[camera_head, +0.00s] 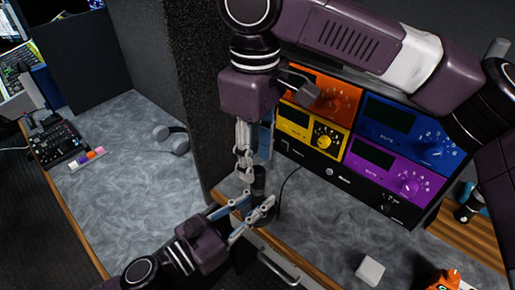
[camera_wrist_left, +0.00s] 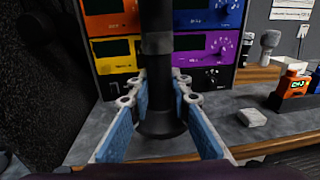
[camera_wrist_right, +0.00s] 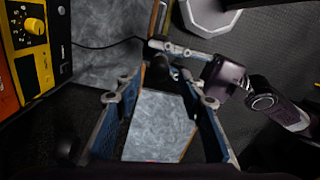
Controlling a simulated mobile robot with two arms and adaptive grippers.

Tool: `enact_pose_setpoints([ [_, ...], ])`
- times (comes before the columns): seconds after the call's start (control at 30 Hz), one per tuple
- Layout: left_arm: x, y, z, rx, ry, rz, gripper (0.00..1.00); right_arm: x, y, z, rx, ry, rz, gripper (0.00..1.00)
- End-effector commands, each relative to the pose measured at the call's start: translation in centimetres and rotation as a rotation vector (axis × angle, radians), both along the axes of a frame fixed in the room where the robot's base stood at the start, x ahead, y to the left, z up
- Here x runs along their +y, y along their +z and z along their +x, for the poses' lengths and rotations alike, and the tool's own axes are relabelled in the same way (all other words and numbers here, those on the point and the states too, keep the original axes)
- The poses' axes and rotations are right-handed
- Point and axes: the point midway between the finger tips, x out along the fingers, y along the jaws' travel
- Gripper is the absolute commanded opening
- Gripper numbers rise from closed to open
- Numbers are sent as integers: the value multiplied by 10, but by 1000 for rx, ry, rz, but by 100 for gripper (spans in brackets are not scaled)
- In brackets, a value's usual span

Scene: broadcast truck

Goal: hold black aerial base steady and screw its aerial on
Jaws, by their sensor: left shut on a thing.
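The black aerial base (camera_wrist_left: 160,122) stands upright with a flared foot in the left wrist view. It also shows in the head view as a dark cylinder (camera_head: 259,183). My left gripper (camera_head: 250,212) is shut on it from the side, with a blue pad against each side (camera_wrist_left: 160,100). A black column (camera_wrist_left: 156,45) rises above the pads out of that view; I cannot tell where base ends and aerial begins. My right gripper (camera_head: 251,168) points down just above and beside the base. Its pads stand apart in the right wrist view (camera_wrist_right: 158,90).
A rack of orange, blue, yellow and purple units (camera_head: 360,140) stands close behind. A thin black cable (camera_head: 284,188) runs near the base. A white block (camera_head: 370,270) and an orange object (camera_head: 446,281) lie at right. A dark partition (camera_head: 195,90) borders the left.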

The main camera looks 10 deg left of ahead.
Motion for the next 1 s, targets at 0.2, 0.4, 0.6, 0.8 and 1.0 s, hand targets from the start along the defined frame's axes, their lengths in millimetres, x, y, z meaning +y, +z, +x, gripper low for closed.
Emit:
enact_pose_setpoints([
  [0.2, 0, 1, 0, -3, -1, -1, 0, -2, 10, 1, -1, 356, -5, 36],
  [0.4, 0, 1, 0, -3, -1, -1, 0, -3, 15, 1, 2, 548, -1, 36],
  [0.6, 0, 2, 0, -3, -1, -1, 0, -3, 16, 1, 1, 602, 1, 36],
  [0.8, 0, 2, 0, -3, -1, -1, 0, -2, 16, 1, 1, 601, 1, 36],
  [1.0, 0, 2, 0, -3, -1, -1, 0, -3, 7, 1, 3, 601, -1, 36],
])
